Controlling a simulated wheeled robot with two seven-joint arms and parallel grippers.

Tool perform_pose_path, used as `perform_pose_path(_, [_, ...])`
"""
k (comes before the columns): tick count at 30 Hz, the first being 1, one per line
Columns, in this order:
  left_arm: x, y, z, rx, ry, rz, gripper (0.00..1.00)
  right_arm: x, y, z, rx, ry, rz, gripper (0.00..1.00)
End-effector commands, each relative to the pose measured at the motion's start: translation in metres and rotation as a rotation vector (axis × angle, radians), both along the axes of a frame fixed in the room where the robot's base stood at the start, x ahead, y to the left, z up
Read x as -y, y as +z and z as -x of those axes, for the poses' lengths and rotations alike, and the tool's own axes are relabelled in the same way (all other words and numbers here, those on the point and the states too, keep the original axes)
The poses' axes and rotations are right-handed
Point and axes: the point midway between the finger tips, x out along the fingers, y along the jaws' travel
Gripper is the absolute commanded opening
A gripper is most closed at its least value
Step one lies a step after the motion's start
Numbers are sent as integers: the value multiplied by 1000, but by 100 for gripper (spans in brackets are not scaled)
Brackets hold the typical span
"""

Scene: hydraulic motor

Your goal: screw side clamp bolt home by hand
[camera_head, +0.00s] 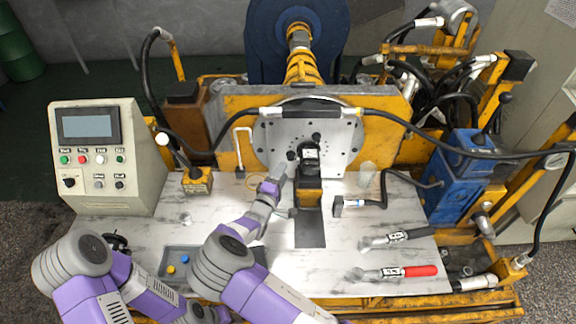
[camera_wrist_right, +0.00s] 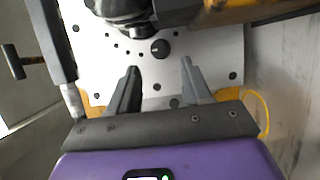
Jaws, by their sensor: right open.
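The motor (camera_head: 308,165) stands on a yellow block in front of the round grey plate (camera_head: 268,132). A dark round bolt head or knob (camera_head: 291,155) sits at the motor's left side. A dark round head (camera_wrist_right: 160,48) also shows against the plate in the right wrist view; I cannot tell if it is the side clamp bolt. My right gripper (camera_head: 284,170) is close to the motor's left side. In the right wrist view its two fingers (camera_wrist_right: 160,82) are apart, empty, with the head beyond their tips. My left gripper does not show.
A control box (camera_head: 98,140) stands at the left and a blue unit (camera_head: 458,175) at the right. Two torque wrenches (camera_head: 398,238) (camera_head: 394,272) lie at the front right. A grey tray (camera_head: 175,255) with small parts is partly behind my arms. Black hoses run across the back.

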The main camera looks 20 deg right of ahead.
Motion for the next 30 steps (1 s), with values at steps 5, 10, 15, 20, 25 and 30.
perform_pose_path(5, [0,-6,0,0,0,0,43,19,-1,-24,2,-1,0,48])
perform_pose_path(10, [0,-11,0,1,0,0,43,33,-1,-41,1,0,1,48])
perform_pose_path(15, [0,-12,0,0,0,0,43,39,0,-48,-1,1,1,48])
perform_pose_path(20, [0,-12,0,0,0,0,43,39,1,-49,-1,1,1,48])
perform_pose_path(25, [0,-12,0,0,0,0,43,39,1,-49,-1,1,1,35])
perform_pose_path(30, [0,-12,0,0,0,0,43,39,1,-49,-1,1,1,9])
